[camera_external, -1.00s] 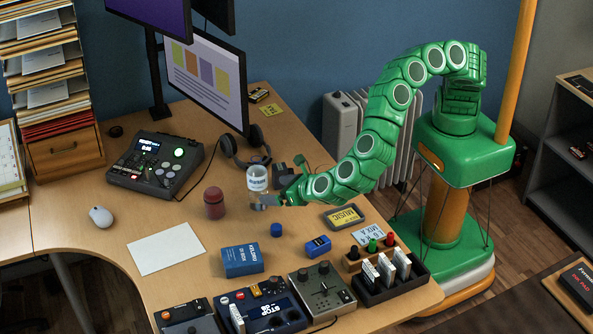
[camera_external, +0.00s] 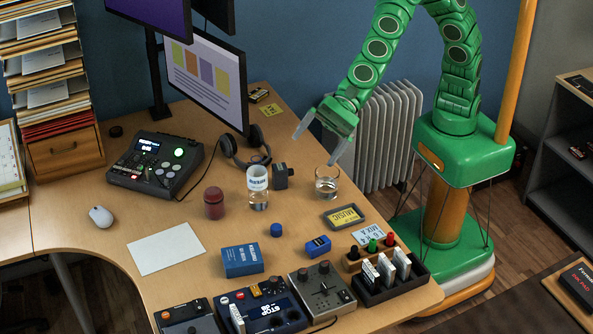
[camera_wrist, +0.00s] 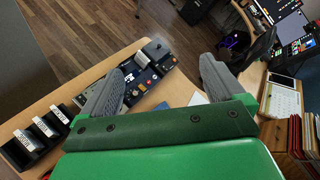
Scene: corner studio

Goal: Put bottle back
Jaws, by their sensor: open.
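The clear bottle (camera_external: 258,196) with a white label stands upright on the desk, beside a small dark block. A small blue cap (camera_external: 276,230) sits on the desk just in front of it. A clear glass (camera_external: 327,182) with some liquid stands to the right of the bottle. My gripper (camera_external: 319,146) is open and empty, raised above the desk, above and right of the bottle and near the glass. In the wrist view both fingers (camera_wrist: 160,85) are spread wide with nothing between them. The bottle cannot be made out in the wrist view.
A red jar (camera_external: 214,203) stands left of the bottle. Headphones (camera_external: 245,150) and a dark block (camera_external: 282,175) lie behind it. A blue box (camera_external: 242,261), audio devices and a dark rack (camera_external: 392,284) fill the front. The desk around a white sheet (camera_external: 166,249) is fairly clear.

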